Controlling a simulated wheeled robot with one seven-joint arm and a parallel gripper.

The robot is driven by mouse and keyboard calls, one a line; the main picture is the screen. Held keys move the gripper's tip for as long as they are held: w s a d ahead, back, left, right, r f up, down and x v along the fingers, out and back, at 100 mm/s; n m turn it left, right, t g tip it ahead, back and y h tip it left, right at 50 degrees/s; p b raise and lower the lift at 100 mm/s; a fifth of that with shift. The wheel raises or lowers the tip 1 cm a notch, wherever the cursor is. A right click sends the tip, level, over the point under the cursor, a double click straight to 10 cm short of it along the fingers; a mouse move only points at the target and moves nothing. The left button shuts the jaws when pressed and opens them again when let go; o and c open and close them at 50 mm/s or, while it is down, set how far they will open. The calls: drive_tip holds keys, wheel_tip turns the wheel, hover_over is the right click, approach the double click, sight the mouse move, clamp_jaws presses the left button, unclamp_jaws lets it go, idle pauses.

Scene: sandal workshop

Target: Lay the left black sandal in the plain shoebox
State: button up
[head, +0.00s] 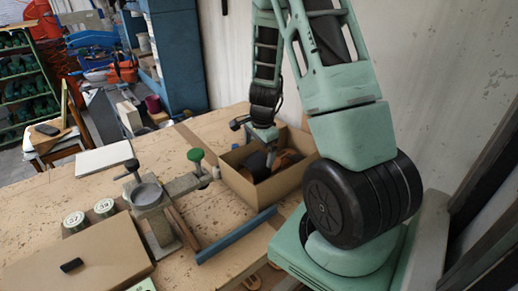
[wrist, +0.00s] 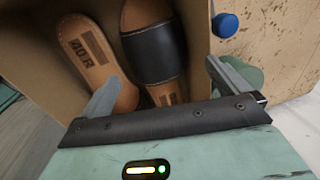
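The plain brown cardboard shoebox (head: 240,191) stands open on the bench, close to my arm's base. Two sandals lie inside it, head to tail, in the wrist view. One has a wide black strap (wrist: 153,53) over a tan insole. The other shows a tan heel (wrist: 83,43) with a dark label that seems to read 40 R; its front is hidden by my gripper. My gripper (wrist: 162,72) is open, its fingers spread above the sandals with nothing between them. In the head view my gripper (head: 262,138) hangs over the box and partly hides the contents.
A blue bar (head: 236,235) lies before the box. Two numbered tins (head: 103,207) and a flat cardboard piece (head: 75,245) with a small black item lie further left. A wall is behind.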

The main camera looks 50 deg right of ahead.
drive_tip(key=shift+s+a+f, duration=0.25)
drive_tip(key=shift+s+f, duration=0.2)
drive_tip(key=shift+f, duration=0.05)
wheel_tip(320, 180, up, 13)
drive_tip(key=p, duration=0.2)
drive_tip(key=s+a+r+n+g+y, duration=0.1)
drive_tip(key=a+r+n+y, duration=0.15)
drive_tip(key=a+n, duration=1.75)
drive_tip(key=s+a+r+n, duration=0.1)
drive_tip(key=s+a+n, duration=0.3)
drive_tip(key=s+a, duration=0.3)
drive_tip(key=s+a+r+n+h, duration=0.1)
drive_tip(key=s+a+n, duration=0.3)
drive_tip(key=s+a, duration=0.4)
drive_tip(key=a, duration=0.5)
drive_tip(key=shift+s+a+r+n+g, duration=0.15)
drive_tip(key=shift+s+a+n+g, duration=0.1)
drive_tip(key=shift+n+g, duration=0.15)
